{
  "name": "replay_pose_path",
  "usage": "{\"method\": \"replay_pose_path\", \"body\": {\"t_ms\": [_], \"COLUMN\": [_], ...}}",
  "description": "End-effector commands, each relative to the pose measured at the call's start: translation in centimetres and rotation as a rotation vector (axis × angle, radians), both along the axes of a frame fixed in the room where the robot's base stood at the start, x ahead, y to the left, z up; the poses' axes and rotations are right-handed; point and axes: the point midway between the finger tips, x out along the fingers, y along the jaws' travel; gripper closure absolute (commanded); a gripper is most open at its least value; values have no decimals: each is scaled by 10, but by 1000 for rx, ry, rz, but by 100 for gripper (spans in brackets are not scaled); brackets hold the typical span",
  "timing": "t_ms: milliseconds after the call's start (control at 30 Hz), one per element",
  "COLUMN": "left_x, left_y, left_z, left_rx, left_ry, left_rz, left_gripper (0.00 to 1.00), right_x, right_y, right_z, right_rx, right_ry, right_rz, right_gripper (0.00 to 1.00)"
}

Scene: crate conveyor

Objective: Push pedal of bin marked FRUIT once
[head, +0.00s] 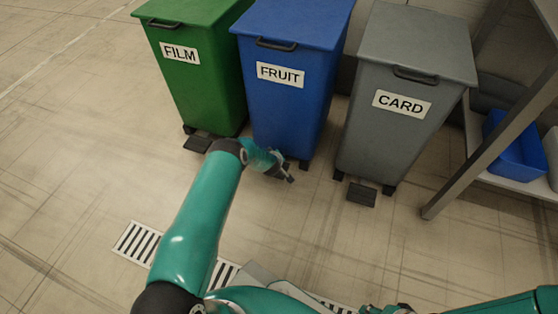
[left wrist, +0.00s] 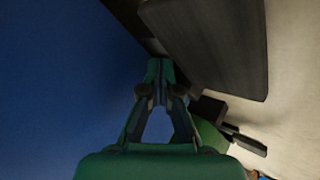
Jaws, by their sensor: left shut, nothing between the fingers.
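The blue bin (head: 292,105) marked FRUIT stands between a green bin and a grey bin, with its lid (head: 295,18) down. My left gripper (head: 288,178) is low at the front foot of the blue bin. It is shut and empty. In the head view my gripper and wrist cover the spot of the FRUIT pedal. In the left wrist view the closed fingertips (left wrist: 159,68) are beside a dark flat pedal (left wrist: 215,45), with the blue wall (left wrist: 60,90) at left. I cannot tell whether they touch the pedal. Only cut-off teal parts of my right gripper (head: 386,309) seem to show.
The green FILM bin (head: 205,85) with its pedal (head: 198,143) is at left. The grey CARD bin (head: 395,125) with its pedal (head: 361,195) is at right. A metal rack post (head: 480,150) and a blue tray (head: 518,150) are further right. A floor grate (head: 138,243) lies nearer me.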

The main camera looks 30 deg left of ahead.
Motion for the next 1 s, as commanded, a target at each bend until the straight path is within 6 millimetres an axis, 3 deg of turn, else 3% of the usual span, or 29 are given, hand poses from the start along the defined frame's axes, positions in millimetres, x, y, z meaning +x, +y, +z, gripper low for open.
{"method": "replay_pose_path", "body": {"t_ms": [1000], "left_x": [-6], "left_y": [-3], "left_z": [-20], "left_rx": [-11], "left_ry": [14], "left_rz": [-1], "left_gripper": [100], "right_x": [0], "right_y": [0], "right_z": [-12], "right_rx": [0], "right_ry": [0], "right_rz": [0], "right_gripper": [60]}}
